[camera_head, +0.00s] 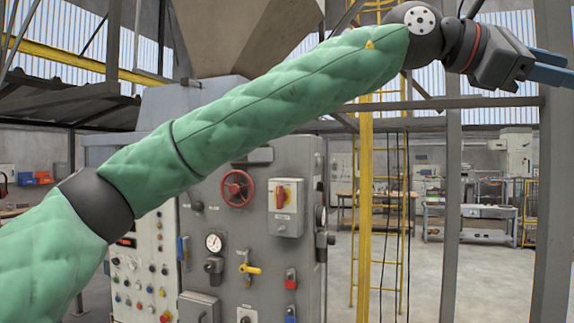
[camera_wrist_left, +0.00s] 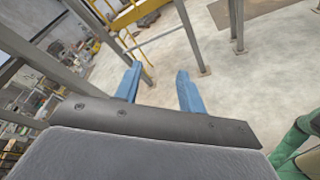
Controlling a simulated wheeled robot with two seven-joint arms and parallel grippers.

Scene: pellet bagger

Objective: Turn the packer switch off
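A grey switch box (camera_head: 286,208) with a red and yellow rotary switch (camera_head: 282,196) is on the front of the grey machine (camera_head: 240,240). Its label is too small to read, so I cannot tell for sure that it is the packer switch. My left arm, in a green sleeve, crosses in front of the machine. My left gripper (camera_head: 550,67) is at the upper right, well away from the box and partly cut off by the picture edge. In the left wrist view the gripper (camera_wrist_left: 158,80) has its blue fingers apart with nothing between them. My right gripper is not in view.
The machine also carries a red handwheel (camera_head: 237,188), a gauge (camera_head: 214,242), a yellow valve handle (camera_head: 250,269) and a panel of several buttons (camera_head: 140,285). A yellow post (camera_head: 365,220) and a grey post (camera_head: 450,210) stand to the right. Open floor lies beyond.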

